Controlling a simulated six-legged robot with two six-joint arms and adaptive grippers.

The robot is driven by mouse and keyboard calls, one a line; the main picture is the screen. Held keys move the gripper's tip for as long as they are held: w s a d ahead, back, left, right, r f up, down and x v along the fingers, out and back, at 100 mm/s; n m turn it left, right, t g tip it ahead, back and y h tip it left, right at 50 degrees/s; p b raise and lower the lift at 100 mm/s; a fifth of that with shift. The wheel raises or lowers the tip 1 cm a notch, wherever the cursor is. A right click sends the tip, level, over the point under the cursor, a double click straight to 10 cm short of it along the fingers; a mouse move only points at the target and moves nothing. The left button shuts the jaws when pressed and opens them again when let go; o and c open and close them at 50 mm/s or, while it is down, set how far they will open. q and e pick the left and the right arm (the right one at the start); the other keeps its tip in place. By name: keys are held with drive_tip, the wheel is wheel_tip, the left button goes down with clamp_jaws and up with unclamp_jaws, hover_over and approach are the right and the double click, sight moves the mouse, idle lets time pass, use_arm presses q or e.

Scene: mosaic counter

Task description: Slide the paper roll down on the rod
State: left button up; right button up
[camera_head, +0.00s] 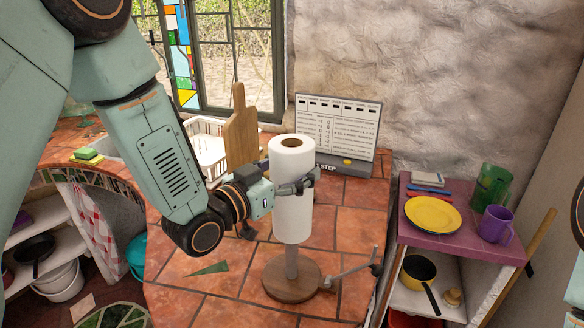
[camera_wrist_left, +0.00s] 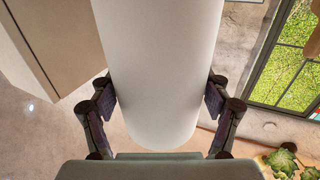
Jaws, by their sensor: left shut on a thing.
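The white paper roll (camera_head: 293,205) stands upright in the head view, high on the rod (camera_head: 291,262) of a holder with a round wooden base (camera_head: 291,281). Bare rod shows between the roll's lower end and the base. The roll's upper end shows its brown core; I cannot see the rod's top there. My left gripper (camera_head: 300,183) is shut on the upper part of the roll from the left. In the left wrist view the roll (camera_wrist_left: 160,70) fills the middle, with a finger of my left gripper (camera_wrist_left: 160,105) on each side. My right gripper is not in view.
A wooden board (camera_head: 241,130), a white rack (camera_head: 207,150) and a calendar-like panel (camera_head: 338,125) stand behind. A purple shelf top (camera_head: 420,238) with a yellow plate (camera_head: 433,215) is at right. Tiles left of the base are mostly clear.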

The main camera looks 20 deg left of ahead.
use_arm(q)
drive_tip(key=shift+s+f, duration=0.1)
drive_tip(key=shift+f, duration=0.1)
drive_tip(key=shift+f+b, duration=0.5)
drive_tip(key=shift+f, duration=0.15)
drive_tip(key=shift+f+b, duration=0.2)
drive_tip(key=shift+b, duration=0.15)
drive_tip(key=shift+f, duration=0.1)
drive_tip(key=shift+f+b, duration=0.35)
drive_tip(key=shift+a+f+b, duration=0.1)
drive_tip(key=shift+f+b, duration=0.25)
drive_tip(key=shift+f, duration=0.15)
